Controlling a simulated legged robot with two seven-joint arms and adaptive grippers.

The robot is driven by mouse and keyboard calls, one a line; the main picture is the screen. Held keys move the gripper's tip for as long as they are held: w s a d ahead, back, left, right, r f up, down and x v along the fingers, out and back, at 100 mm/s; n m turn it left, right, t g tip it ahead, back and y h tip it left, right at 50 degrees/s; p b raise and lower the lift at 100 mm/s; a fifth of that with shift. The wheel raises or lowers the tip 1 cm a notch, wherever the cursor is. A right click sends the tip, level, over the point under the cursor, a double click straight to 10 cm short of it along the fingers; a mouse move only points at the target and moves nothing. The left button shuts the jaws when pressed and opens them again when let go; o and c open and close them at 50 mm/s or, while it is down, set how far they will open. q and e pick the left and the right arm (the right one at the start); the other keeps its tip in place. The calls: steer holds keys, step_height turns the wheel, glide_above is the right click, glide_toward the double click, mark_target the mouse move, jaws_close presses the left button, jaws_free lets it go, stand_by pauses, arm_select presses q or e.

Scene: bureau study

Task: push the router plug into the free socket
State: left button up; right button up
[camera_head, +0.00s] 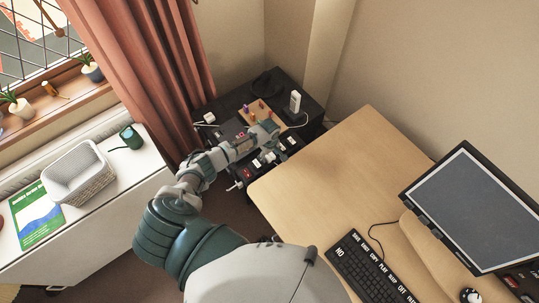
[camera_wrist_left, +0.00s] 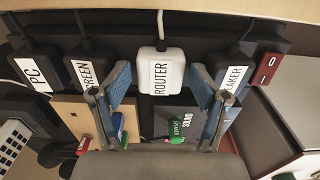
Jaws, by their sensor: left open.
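The white router plug (camera_wrist_left: 160,76), labelled ROUTER, stands in a row of plugs along a dark power strip in the left wrist view. A cable runs from its top. My left gripper (camera_wrist_left: 160,92) is open, with one blue-padded finger on each side of the plug. I cannot tell whether the fingers touch it, or how deep the plug sits. The free socket is not visible. In the head view, my left gripper (camera_head: 271,134) is over the dark stand, small and partly merged with what lies around it. My right gripper is not in view.
Black plugs marked PC (camera_wrist_left: 36,72), SCREEN (camera_wrist_left: 88,70) and SPEAKER (camera_wrist_left: 233,75) flank the router plug closely. A red switch (camera_wrist_left: 266,66) is at the right. The white router (camera_head: 295,101) stands behind my gripper. A wooden desk (camera_head: 330,170) lies to the right.

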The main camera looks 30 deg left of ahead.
arm_select(q)
steer(key=shift+f, duration=0.1)
steer(key=shift+r, duration=0.2)
step_height(320, 180, up, 12)
steer(key=shift+f, duration=0.2)
stand_by(0.3)
